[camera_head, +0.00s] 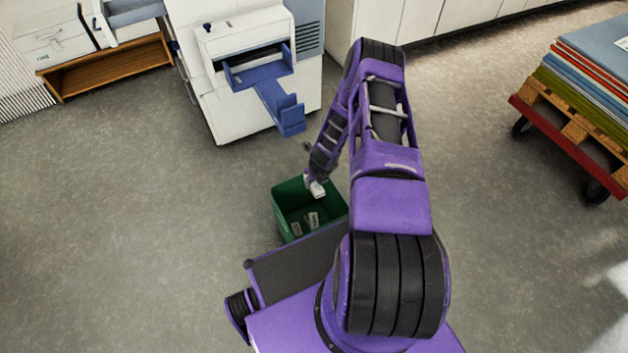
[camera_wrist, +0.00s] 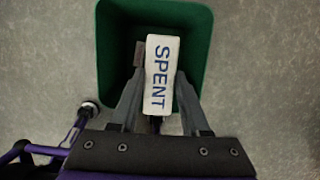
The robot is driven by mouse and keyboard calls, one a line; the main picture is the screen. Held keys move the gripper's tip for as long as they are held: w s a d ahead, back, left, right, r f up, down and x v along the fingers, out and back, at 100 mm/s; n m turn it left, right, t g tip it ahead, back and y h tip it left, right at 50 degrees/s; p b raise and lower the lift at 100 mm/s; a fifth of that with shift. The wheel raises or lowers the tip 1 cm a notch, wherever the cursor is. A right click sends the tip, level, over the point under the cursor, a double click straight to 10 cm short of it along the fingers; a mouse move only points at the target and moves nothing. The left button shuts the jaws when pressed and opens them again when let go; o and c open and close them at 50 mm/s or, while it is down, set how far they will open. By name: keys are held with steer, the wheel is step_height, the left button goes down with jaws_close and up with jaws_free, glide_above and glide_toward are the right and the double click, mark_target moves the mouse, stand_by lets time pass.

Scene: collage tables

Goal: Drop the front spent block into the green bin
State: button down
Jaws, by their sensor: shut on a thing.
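A white block marked SPENT (camera_wrist: 161,62) is between the fingers of my gripper (camera_wrist: 158,88), which is shut on it. In the head view the block (camera_head: 317,189) shows as a small white shape below my gripper (camera_head: 316,179). The green bin (camera_wrist: 112,60) lies below the block in the wrist view, and the block is over its opening. In the head view the bin (camera_head: 278,212) stands on the floor beside my base. Light pieces (camera_head: 311,220) lie inside it. My gripper hides part of the bin's inside in the wrist view.
A white machine with a blue tray (camera_head: 278,100) stands beyond the bin. A wooden shelf unit (camera_head: 110,66) is at the upper left. A red-edged cart with stacked sheets (camera_head: 575,140) is at the right. The grey floor left of the bin is clear.

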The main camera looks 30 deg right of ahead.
mark_target(314, 189)
step_height(314, 189, down, 5)
steer(key=b, duration=0.3)
steer(key=shift+c, duration=1.5)
jaws_free()
steer(key=p+v, duration=0.3)
steer(key=v, duration=1.4)
steer(key=shift+r+p, duration=0.3)
